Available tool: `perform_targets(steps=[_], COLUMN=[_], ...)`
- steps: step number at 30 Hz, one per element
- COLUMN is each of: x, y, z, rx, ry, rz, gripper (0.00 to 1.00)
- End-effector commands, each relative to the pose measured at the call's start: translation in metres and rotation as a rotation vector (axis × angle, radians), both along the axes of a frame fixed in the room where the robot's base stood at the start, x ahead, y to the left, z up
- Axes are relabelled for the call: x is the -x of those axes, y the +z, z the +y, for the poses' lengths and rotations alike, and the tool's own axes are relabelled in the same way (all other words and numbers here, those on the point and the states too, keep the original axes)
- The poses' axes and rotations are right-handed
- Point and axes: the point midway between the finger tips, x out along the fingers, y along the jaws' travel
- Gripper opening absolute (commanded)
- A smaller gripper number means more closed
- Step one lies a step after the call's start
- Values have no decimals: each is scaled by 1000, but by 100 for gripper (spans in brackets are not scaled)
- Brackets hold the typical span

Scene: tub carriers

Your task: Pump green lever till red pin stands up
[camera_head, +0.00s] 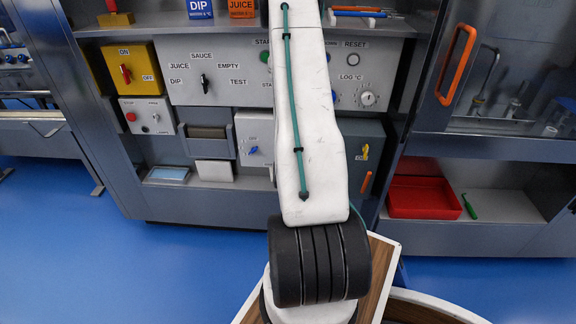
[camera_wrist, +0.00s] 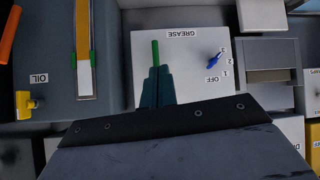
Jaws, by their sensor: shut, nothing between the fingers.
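The green lever (camera_wrist: 155,53) shows in the wrist view as a short upright bar on the white GREASE panel (camera_wrist: 188,77). My gripper (camera_wrist: 157,72) is shut and empty, its dark fingertips at the lower end of the lever in the picture. The fingers overlap the lever's lower part, and I cannot tell whether they touch it. In the head view my arm covers the lever and gripper; only the left part of the white panel (camera_head: 252,135) shows. I see no red pin in either view.
A blue knob (camera_wrist: 214,60) marked OFF, 1, 2, 3 sits beside the lever. A sight gauge (camera_wrist: 86,75), a yellow OIL valve (camera_wrist: 27,103) and an orange handle (camera_wrist: 9,35) are on the left. A red tray (camera_head: 424,198) stands on a low shelf at right.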

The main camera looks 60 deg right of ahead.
Motion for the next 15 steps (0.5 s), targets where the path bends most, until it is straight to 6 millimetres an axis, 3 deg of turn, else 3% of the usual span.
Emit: perform_targets(steps=[6, 15], x=[11, 16], y=[15, 19], z=[19, 21], rx=[12, 16], ry=[-7, -13], rz=[-7, -10], gripper=[0, 0])
